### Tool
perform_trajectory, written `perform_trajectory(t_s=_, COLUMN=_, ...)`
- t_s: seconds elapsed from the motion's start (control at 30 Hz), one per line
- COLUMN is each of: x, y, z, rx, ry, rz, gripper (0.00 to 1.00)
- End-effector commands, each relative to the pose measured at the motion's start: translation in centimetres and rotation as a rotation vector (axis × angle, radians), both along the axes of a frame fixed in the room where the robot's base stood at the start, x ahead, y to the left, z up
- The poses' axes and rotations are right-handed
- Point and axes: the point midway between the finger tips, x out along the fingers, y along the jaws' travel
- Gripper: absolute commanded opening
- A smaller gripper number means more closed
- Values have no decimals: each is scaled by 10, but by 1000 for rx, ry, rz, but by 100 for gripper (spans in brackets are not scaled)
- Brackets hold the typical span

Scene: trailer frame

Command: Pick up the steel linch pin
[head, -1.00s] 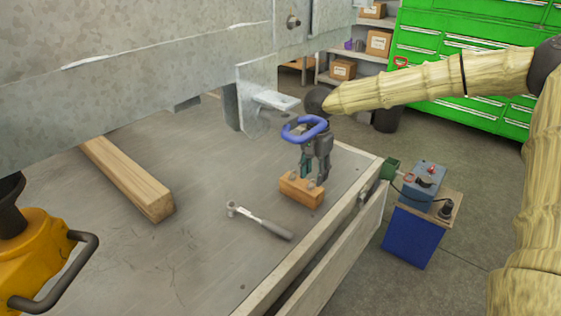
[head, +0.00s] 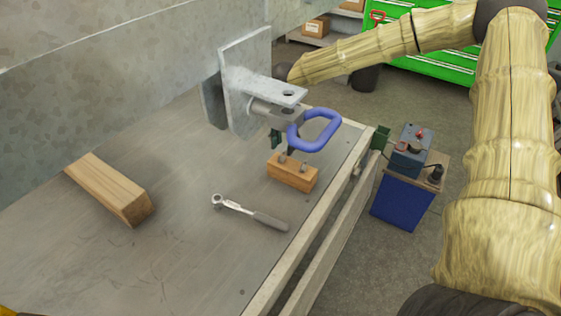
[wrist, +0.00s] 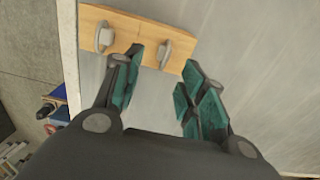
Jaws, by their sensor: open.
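An orange-brown wooden block (head: 292,177) lies on the trailer bed and also shows in the wrist view (wrist: 122,24). Two small grey metal pieces stand in it: a left one (wrist: 104,37) and a right one (wrist: 165,52). They also show in the head view, left (head: 283,158) and right (head: 304,167). I cannot tell which is the steel linch pin. My gripper (wrist: 163,62) is open above the block. In the head view the bracket hides most of my gripper (head: 283,146).
A ratchet (head: 250,212) and a timber beam (head: 112,190) lie on the bed. The bed between beam and ratchet is clear.

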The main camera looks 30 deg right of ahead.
Motion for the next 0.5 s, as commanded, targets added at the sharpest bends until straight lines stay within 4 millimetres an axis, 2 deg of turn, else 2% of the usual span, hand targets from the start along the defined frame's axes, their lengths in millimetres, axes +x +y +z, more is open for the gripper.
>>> perform_trajectory(t_s=0.17, x=0, y=3, z=-9, rx=-1, ry=2, rz=-1, gripper=41)
perform_trajectory(t_s=0.37, x=1, y=14, z=-34, rx=-2, ry=3, rz=3, gripper=41)
perform_trajectory(t_s=0.5, x=0, y=13, z=-50, rx=-1, ry=1, rz=1, gripper=41)
